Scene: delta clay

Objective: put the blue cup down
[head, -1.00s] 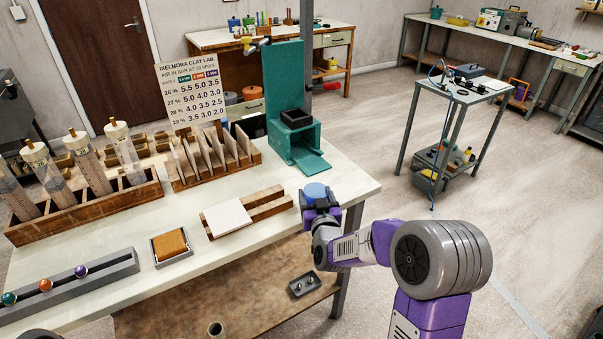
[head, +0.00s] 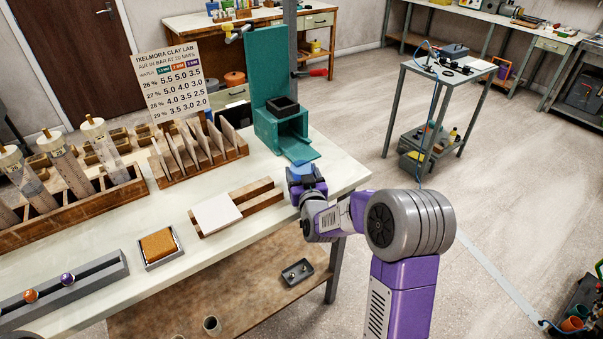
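The blue cup (head: 301,168) is at my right gripper (head: 306,182), near the right end of the white bench top (head: 340,166). Only a small part of the cup shows above the dark fingers, and the gripper appears shut on it. Its underside is hidden, so I cannot tell whether it touches the bench. The teal press stand (head: 273,90), with a dark block on it, is just beyond the cup. My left gripper is not in view.
A wooden rack with a white tile (head: 216,213) lies left of the gripper. A tray with an orange-brown sponge (head: 158,244), a slotted wooden rack (head: 205,170) and a grey rail with coloured balls (head: 67,290) are also on the bench. Bare bench shows around the gripper.

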